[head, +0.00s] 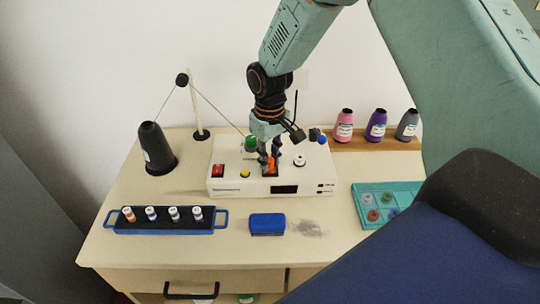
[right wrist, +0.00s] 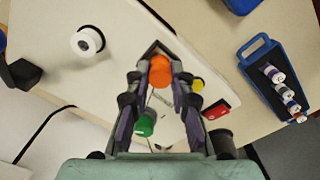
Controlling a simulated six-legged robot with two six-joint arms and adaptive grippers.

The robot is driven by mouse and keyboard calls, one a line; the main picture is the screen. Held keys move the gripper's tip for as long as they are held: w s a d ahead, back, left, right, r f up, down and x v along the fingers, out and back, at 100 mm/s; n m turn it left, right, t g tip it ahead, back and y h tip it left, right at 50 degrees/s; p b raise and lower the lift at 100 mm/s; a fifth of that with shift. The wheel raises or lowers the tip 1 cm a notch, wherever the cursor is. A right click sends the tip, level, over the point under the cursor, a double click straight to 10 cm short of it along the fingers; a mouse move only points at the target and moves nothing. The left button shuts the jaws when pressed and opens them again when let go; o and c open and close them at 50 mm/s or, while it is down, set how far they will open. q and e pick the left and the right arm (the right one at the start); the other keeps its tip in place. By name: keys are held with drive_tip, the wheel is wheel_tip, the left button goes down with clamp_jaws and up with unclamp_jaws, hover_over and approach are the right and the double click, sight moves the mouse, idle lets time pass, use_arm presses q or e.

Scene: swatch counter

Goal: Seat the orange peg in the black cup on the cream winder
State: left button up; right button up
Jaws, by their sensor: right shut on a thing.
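The cream winder (head: 228,186) stands mid-counter, with a red switch, a yellow button and a dark display. My right gripper (head: 268,160) points down over its top, shut on the orange peg (head: 271,164). In the right wrist view the orange peg (right wrist: 160,68) sits between the fingertips. A dark square-edged spot, seemingly the black cup (right wrist: 150,50), shows around and beyond the peg, mostly hidden by the fingers and peg. I cannot tell whether the peg is inside it or just above it. My left gripper is not in view.
A green part (head: 251,142) is close beside the right fingers. A white spool (head: 299,160) is on the winder's right. A black cone (head: 156,148) stands left, its thread running over a post. A blue-handled tray (head: 122,224), blue block (head: 267,224) and teal tray (head: 360,191) lie in front.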

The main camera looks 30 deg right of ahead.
drive_tip(key=shift+d, duration=0.15)
drive_tip(key=o, duration=0.7)
drive_tip(key=shift+o, duration=1)
wheel_tip(320, 180, up, 12)
drive_tip(key=shift+f, duration=0.1)
